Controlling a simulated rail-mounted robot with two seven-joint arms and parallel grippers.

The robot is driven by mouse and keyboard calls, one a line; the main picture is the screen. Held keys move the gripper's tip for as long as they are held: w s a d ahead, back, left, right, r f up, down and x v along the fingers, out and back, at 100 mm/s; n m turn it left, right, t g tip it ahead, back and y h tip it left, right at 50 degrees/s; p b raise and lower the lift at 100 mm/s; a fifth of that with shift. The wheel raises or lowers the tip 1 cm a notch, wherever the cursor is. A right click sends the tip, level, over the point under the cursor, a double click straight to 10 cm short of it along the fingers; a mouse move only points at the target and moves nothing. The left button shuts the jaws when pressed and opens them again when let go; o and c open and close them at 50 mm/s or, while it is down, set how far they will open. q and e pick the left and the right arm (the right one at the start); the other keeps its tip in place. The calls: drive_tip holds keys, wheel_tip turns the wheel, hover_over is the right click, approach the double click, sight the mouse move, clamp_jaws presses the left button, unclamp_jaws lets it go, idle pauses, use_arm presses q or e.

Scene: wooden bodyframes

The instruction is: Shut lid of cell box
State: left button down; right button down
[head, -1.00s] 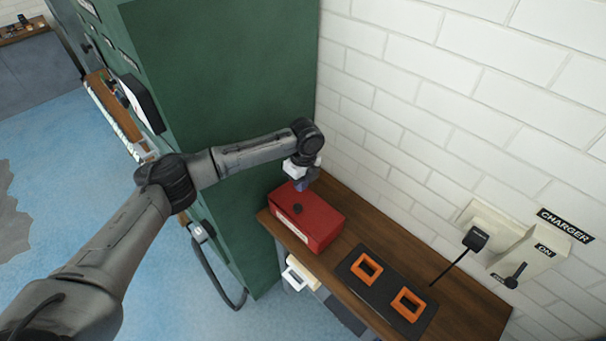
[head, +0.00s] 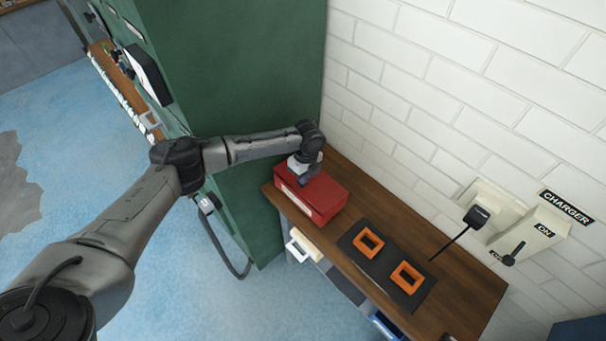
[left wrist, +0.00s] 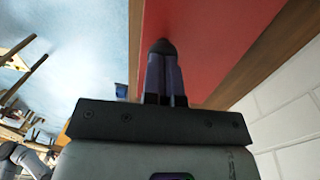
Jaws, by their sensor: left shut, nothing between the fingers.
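The red cell box (head: 325,199) stands on the wooden bench against the wall in the head view. Its lid looks down and flat, with a pale label strip on the front. My left gripper (head: 305,181) is over the back left part of the lid, fingers shut and empty. In the left wrist view the shut fingers (left wrist: 163,52) point at the red surface of the box (left wrist: 195,35). I cannot tell whether they touch it. The dark knob on the lid is hidden behind the gripper. My right gripper is not in view.
A black tray (head: 352,236) with two orange frames (head: 407,277) lies right of the box on the bench (head: 470,285). A charger with a black plug and cable (head: 476,215) is on the wall. A green cabinet (head: 255,90) stands left of the bench.

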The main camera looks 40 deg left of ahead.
use_arm(q)
drive_tip(key=shift+s+f+t+p, duration=0.25)
drive_tip(key=shift+s+t+p, duration=0.1)
drive_tip(key=shift+p, duration=0.35)
drive_tip(key=shift+s+f+t+p, duration=0.15)
drive_tip(key=shift+f+t+p, duration=0.2)
drive_tip(key=shift+f, duration=0.1)
drive_tip(key=shift+a+f, duration=0.1)
drive_tip(key=shift+f, duration=0.05)
